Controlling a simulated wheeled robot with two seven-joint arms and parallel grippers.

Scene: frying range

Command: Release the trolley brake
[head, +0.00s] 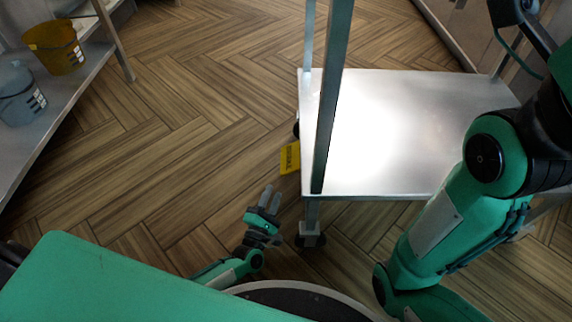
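The metal trolley has a bright lower shelf (420,125) and stands right of centre in the head view. A yellow brake pedal (290,157) with dark lettering sticks out at its left side, low near the floor. My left gripper (271,194) is low in front of the pedal, nearer to me and a little to its left. It looks apart from the pedal and holds nothing that I can see. Its two grey fingers are close together, and their gap is unclear. My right arm crosses the right side, but its gripper is out of view.
A trolley post (333,90) rises near the pedal, and a caster (310,236) stands just right of my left gripper. A shelf rack (75,85) at the left holds a yellow bucket (55,47) and a grey bucket (18,95). The wood floor (190,130) between is clear.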

